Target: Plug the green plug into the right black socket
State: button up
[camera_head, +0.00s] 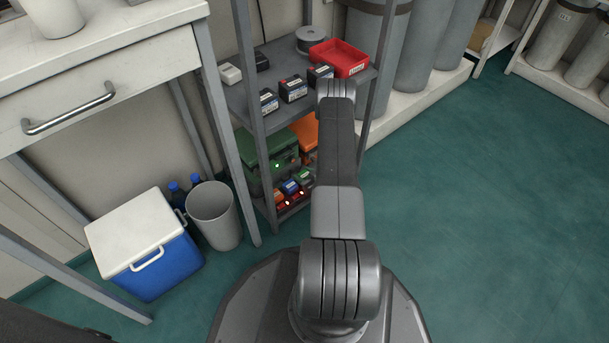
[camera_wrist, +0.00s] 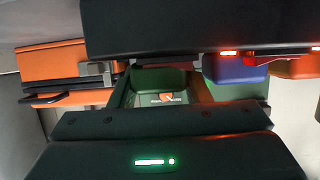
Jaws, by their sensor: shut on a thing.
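In the wrist view a dark green block (camera_wrist: 160,83), which I take for the green plug, sits in the middle with a small label and an orange mark. My gripper (camera_wrist: 160,98) seems shut on it; its fingertips are hard to tell from the dark parts around. A black housing (camera_wrist: 150,28) with red lights crosses the top, and a dark bar (camera_wrist: 160,150) with a green light crosses the bottom. I cannot tell which part is the right black socket. In the head view my arm hides the gripper, in front of the shelf rack.
In the head view, a grey rack (camera_head: 254,110), a bin (camera_head: 214,215) and a cooler (camera_head: 140,240) stand left. Floor at right is clear.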

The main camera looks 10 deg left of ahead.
jog(key=shift+f, duration=0.15)
jog(key=o, duration=1.3)
jog(key=shift+c, duration=0.2)
jog(key=p+v, duration=0.5)
jog(key=v, duration=0.8)
jog(key=shift+d+r, duration=0.25)
jog(key=shift+d, duration=0.1)
jog(key=shift+s, duration=0.15)
jog(key=b+x, duration=0.4)
jog(key=x, duration=0.7)
jog(key=shift+s, duration=0.1)
